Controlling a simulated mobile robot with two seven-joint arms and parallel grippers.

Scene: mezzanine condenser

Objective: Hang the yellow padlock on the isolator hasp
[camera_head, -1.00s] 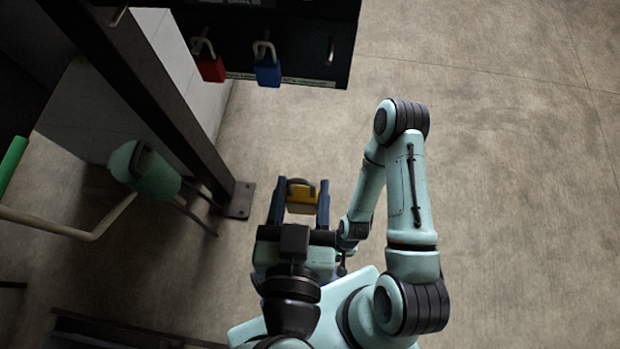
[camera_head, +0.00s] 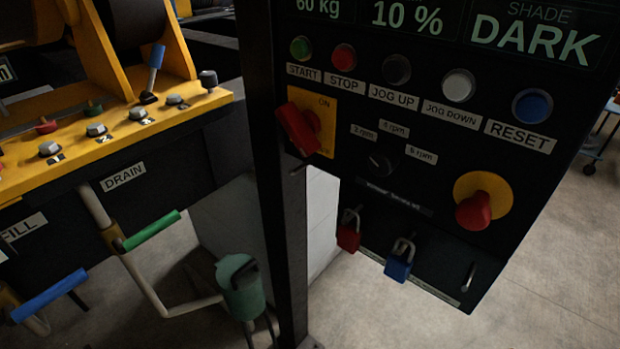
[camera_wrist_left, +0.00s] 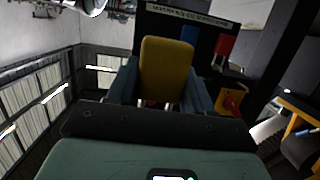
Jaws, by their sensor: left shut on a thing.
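My left gripper (camera_wrist_left: 166,82) shows only in the left wrist view, shut on the yellow padlock (camera_wrist_left: 167,66). The isolator, a red handle (camera_head: 299,128) on a yellow plate (camera_head: 325,108), is on the left of the control panel in the head view. My right gripper is out of view.
A red padlock (camera_head: 348,232) and a blue padlock (camera_head: 399,262) hang on the panel's lower part, left of an empty peg (camera_head: 468,277). A dark post (camera_head: 283,220) stands beside the panel. Valve levers, one with a green grip (camera_head: 152,230), stick out at left.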

